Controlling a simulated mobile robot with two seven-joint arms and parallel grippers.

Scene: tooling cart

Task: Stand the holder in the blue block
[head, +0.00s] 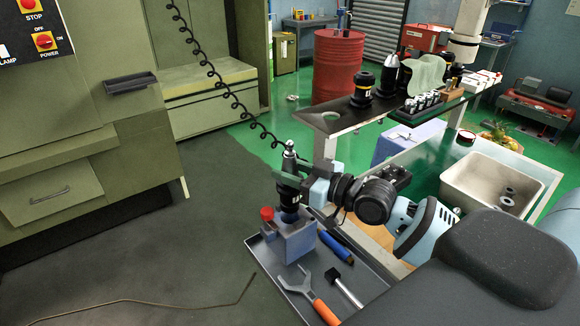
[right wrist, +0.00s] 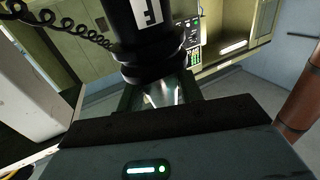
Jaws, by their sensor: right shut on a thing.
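The holder (head: 289,205) is a dark tool holder with a silver top, roughly upright. My right gripper (head: 290,183) is shut on its middle. The blue block (head: 300,243) is a grey-blue cube on a tray at the cart's near end, directly below the holder. The holder's lower end meets the block's top in the picture; I cannot tell whether it is in the hole or just above. In the right wrist view the holder (right wrist: 146,45) rises black with a white label between the fingers (right wrist: 160,95). Its lower end is hidden there. My left gripper is not in view.
On the tray (head: 373,283) lie a wrench (head: 297,288), a hammer-like tool (head: 345,288) and a blue-handled tool (head: 337,248). A coiled black cord (head: 213,75) hangs behind.

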